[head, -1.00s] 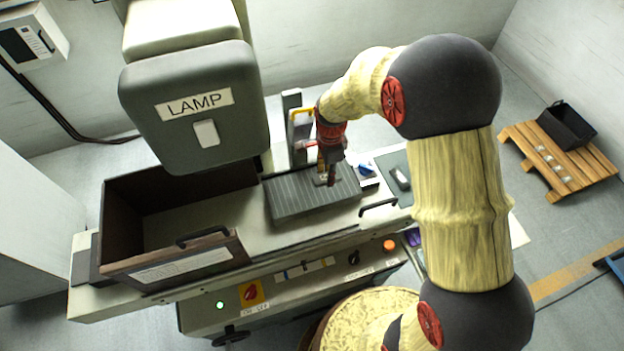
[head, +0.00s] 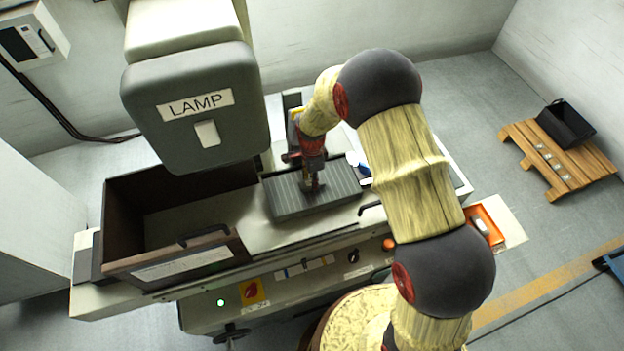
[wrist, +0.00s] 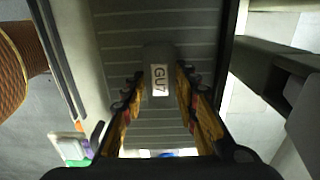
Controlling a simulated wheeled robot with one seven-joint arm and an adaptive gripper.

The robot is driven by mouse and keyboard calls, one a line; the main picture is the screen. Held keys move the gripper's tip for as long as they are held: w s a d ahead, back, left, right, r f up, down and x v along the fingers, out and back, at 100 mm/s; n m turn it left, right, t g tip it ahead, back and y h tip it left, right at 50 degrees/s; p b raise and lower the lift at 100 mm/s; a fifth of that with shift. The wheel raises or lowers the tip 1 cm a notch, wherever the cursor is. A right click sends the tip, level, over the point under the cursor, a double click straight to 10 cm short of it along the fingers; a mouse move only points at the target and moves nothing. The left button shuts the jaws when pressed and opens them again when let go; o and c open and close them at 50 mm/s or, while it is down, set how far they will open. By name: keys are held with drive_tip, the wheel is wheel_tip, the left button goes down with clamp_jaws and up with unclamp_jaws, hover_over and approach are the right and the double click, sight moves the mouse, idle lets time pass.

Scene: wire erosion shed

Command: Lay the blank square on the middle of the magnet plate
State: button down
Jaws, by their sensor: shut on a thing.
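The magnet plate (head: 283,201) is a dark grey slab with pale stripes, lying on the machine bed. In the wrist view the striped plate (wrist: 120,42) fills the middle. My gripper (head: 311,187) points down over about the middle of the plate. In the wrist view my gripper (wrist: 159,73) has its two fingers closed on either side of the blank (wrist: 159,56), a dark grey piece with a white "GU7" label. The blank looks roughly in line with the stripes. In the head view the fingers mostly hide it. I cannot tell whether it touches the plate.
The lamp housing (head: 195,105) hangs left of the plate. An open brown bin (head: 112,225) stands at left on the bed. A blue and white item (head: 362,166) sits just right of the plate. An orange tray (head: 493,212) is at right. A pallet (head: 575,165) lies on the far floor.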

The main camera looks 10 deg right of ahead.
drive_tip(key=c, duration=1.8)
unclamp_jaws()
drive_tip(key=shift+f, duration=0.15)
drive_tip(key=shift+c, duration=0.2)
drive_tip(key=o, duration=0.5)
drive_tip(key=shift+c, duration=0.2)
